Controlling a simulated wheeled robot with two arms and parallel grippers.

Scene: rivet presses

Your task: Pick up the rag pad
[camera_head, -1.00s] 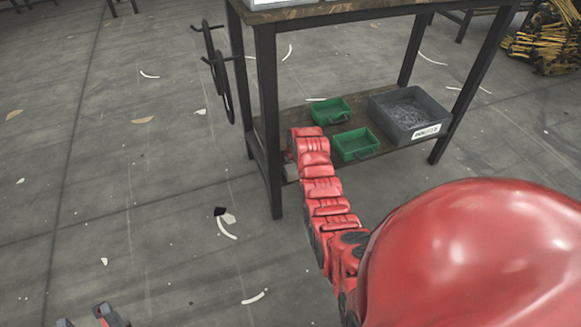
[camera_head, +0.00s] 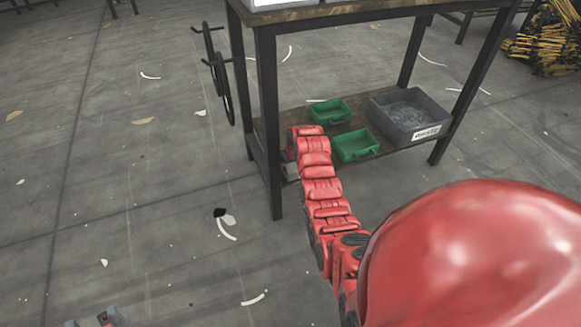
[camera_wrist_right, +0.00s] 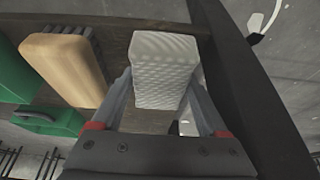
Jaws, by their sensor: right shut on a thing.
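The rag pad (camera_wrist_right: 163,62) is a white, quilted block in the right wrist view. My right gripper (camera_wrist_right: 163,85) has one finger on each side of it and is shut on it. The pad is at the shelf edge, near a dark table leg; I cannot tell whether it still touches the shelf. In the head view my right arm reaches down to the lower shelf, and its gripper (camera_head: 291,171) is partly hidden. Part of my left gripper (camera_head: 92,322) shows at the bottom left edge, too cut off to judge.
A wooden brush (camera_wrist_right: 66,68) lies left of the pad. Green bins (camera_head: 356,146) and a grey bin (camera_head: 408,116) stand on the lower shelf (camera_head: 312,134). A dark table leg (camera_head: 268,120) is close to my right gripper. The floor at left is mostly open.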

